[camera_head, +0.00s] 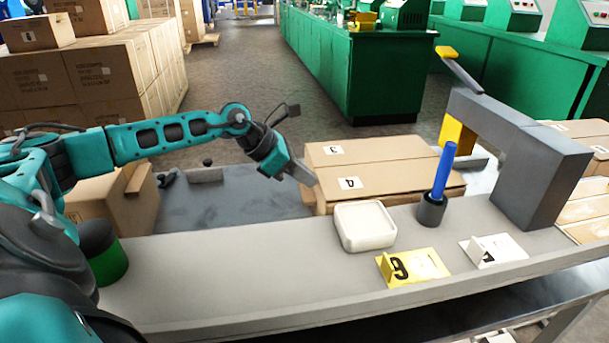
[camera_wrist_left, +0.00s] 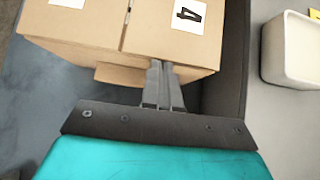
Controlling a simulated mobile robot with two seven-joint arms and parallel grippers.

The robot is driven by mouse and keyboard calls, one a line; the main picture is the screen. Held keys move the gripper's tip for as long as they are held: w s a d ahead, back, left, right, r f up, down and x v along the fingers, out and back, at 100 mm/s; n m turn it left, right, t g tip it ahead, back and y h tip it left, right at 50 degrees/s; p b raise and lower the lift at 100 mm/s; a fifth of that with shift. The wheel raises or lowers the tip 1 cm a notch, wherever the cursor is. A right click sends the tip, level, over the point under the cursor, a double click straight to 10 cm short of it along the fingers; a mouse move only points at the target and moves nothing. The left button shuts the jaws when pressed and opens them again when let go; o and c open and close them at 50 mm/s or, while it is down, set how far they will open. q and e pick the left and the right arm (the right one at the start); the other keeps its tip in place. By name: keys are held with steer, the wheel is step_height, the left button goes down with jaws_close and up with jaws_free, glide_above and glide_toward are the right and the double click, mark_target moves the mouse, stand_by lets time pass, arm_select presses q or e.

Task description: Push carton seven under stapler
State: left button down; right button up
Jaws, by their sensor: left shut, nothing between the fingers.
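Two brown cartons lie side by side beyond the bench. The near carton (camera_head: 410,181) has a label like a 4, which reads 4 in the left wrist view (camera_wrist_left: 187,14). The far carton (camera_head: 380,150) has a label that may be a 7; its digit is cut off in the left wrist view (camera_wrist_left: 68,24). The stapler (camera_head: 545,165) is a grey arch with a yellow lever, to their right. My left gripper (camera_head: 308,180) is shut and empty at the cartons' left end. Its fingertips (camera_wrist_left: 160,64) are close to the near carton; contact is unclear.
The pale bench (camera_head: 210,285) holds a white tub (camera_head: 365,238), a grey cup (camera_head: 431,211) with a blue rod (camera_head: 444,170), a yellow sign (camera_head: 425,265) and a white sign (camera_head: 495,250). The dark surface (camera_head: 235,205) left of the cartons is mostly clear.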

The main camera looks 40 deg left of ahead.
mark_target(356, 175)
arm_select(q)
steer(key=w+d, duration=0.1)
steer(key=w+p, duration=0.1)
steer(key=w+d+p, duration=0.1)
steer(key=shift+w+d+r, duration=0.1)
steer(key=shift+d+r, duration=0.2)
steer(key=w+d, duration=0.1)
steer(key=w, duration=0.1)
steer(key=w+d+p, duration=0.1)
steer(key=w+d, duration=0.1)
steer(key=shift+w+d+f, duration=0.2)
steer(key=shift+w, duration=0.05)
steer(key=shift+w+d, duration=0.2)
arm_select(e)
steer(key=shift+s+d+r, duration=0.2)
steer(key=shift+d+r, duration=0.35)
steer(key=shift+r, duration=0.05)
arm_select(q)
steer(key=shift+s+a+f, duration=0.1)
steer(key=shift+a, duration=0.05)
